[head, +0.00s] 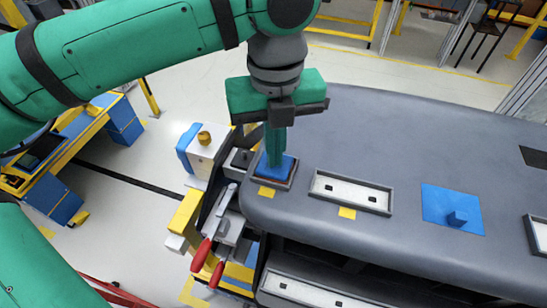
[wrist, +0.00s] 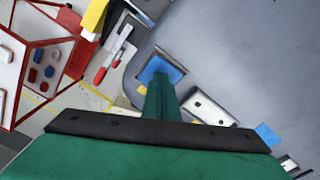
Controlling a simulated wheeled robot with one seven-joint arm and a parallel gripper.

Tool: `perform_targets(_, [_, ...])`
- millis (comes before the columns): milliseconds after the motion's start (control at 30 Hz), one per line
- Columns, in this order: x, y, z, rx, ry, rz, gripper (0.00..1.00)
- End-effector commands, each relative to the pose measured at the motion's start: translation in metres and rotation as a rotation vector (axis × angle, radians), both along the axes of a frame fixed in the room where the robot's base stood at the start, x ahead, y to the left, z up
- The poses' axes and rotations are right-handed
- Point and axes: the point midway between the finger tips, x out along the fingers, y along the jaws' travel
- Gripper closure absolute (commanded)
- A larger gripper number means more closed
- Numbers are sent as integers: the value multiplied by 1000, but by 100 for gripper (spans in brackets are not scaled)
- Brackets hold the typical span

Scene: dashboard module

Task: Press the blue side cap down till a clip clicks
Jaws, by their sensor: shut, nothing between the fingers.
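The blue side cap (head: 287,168) lies in a dark square frame at the left end of the grey dashboard module (head: 380,125). In the wrist view the cap (wrist: 150,72) shows just beyond my fingertips. My gripper (head: 275,164) is shut and empty, pointing down with its tips over the cap. The tips look to be at the cap's surface, but I cannot tell if they touch it. In the wrist view the shut fingers (wrist: 161,76) hide part of the cap. No clip can be made out.
A pale recessed tray (head: 350,191) lies right of the cap, then a blue plate with a raised knob (head: 453,209). A clamp with red handles (head: 208,250) stands at the module's left end. Yellow tags (head: 347,213) mark the front edge.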

Motion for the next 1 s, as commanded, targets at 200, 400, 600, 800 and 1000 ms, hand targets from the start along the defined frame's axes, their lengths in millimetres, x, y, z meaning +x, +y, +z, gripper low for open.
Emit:
perform_targets(200, [1, 0, 5, 1, -3, 1, 100])
perform_targets(400, [1, -1, 22, 1, -3, 0, 100])
perform_targets(600, [1, -3, 39, 1, -3, -4, 100])
perform_targets(800, [1, 0, 57, 0, -3, 0, 100])
perform_targets(1000, [1, 1, 73, 0, -2, 5, 100])
